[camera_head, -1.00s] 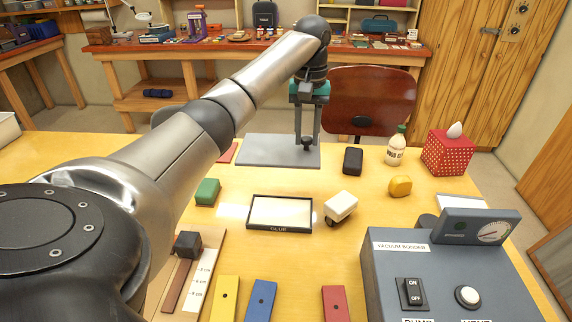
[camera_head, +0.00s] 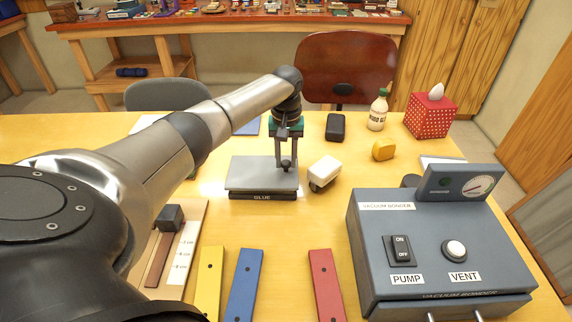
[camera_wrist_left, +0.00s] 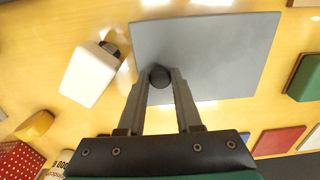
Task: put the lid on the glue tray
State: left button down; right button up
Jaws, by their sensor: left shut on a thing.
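My left gripper (camera_head: 285,163) is shut on the dark round knob of the flat grey lid (camera_head: 245,174). The wrist view also shows my left gripper (camera_wrist_left: 160,80) holding the knob, with the lid (camera_wrist_left: 215,55) lying flat beneath it. The glue tray (camera_head: 262,197) is directly under the lid in the head view. Only its dark front wall with the GLUE label shows; the rest is hidden. The lid looks level and very close to the rim; I cannot tell whether it touches. My right gripper is not in view.
A white block-shaped item (camera_head: 324,171) stands close to the tray's right side. Behind are a black case (camera_head: 335,127), a yellow item (camera_head: 384,149) and a glue bottle (camera_head: 378,111). The vacuum bonder (camera_head: 430,245) fills the front right. Coloured strips lie in front.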

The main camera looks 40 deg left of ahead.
pick_arm(q)
jog(key=shift+f, duration=0.7)
jog(key=shift+f, duration=0.1)
jog(key=shift+f, duration=0.1)
jog(key=c, duration=0.6)
grip_release()
notch_tip(320, 180, up, 12)
jog(key=p, duration=0.2)
jog(key=shift+r, duration=0.25)
jog(key=shift+p, duration=0.3)
